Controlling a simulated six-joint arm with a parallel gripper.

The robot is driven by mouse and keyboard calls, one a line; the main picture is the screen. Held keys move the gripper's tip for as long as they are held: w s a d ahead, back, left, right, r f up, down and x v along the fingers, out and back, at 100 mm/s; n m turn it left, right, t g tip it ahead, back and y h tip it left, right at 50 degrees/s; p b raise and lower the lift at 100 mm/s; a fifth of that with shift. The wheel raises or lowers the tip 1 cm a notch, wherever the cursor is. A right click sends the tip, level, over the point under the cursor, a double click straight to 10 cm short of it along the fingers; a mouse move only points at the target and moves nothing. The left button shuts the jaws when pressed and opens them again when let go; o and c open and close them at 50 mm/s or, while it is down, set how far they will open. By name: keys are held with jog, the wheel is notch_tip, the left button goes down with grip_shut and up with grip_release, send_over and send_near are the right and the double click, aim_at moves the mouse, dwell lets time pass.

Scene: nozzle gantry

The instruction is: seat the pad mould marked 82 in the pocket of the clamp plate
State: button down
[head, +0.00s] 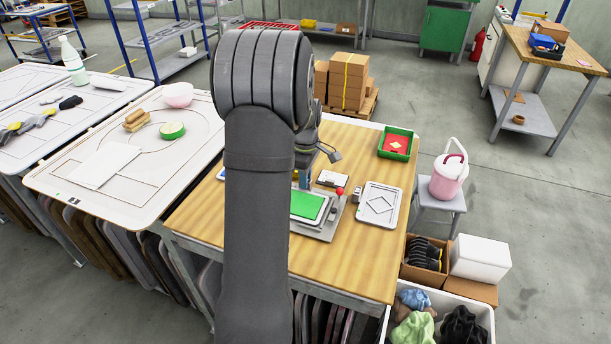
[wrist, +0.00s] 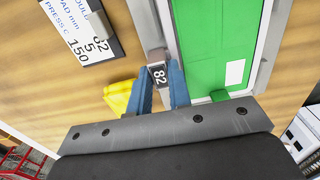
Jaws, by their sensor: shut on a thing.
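My gripper (wrist: 161,88) has two blue fingers, shut on a small dark tab marked 82 (wrist: 158,75). The tab meets the edge of a pale-rimmed green panel (wrist: 215,40), which looks like the pad mould. In the head view the green panel (head: 307,206) lies over the grey clamp plate (head: 322,230), beside a red knob (head: 340,190). My arm hides the left part of the plate and most of my gripper there. The pocket does not show clearly, and I cannot tell whether the mould is in it or above it.
A printed card (wrist: 85,30) and a yellow object (wrist: 119,97) are close to my fingers. A pale tray with a diamond outline (head: 380,205) and a green-and-red bin (head: 397,143) stand right on the wooden table (head: 355,262). The table's front right is clear.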

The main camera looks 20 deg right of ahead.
jog(key=c, duration=1.3)
grip_release()
jog(key=shift+o, duration=0.2)
jog(key=shift+r, duration=0.1)
jog(key=shift+r, duration=3.4)
jog(key=shift+f, duration=3.55)
jog(key=shift+r, duration=0.15)
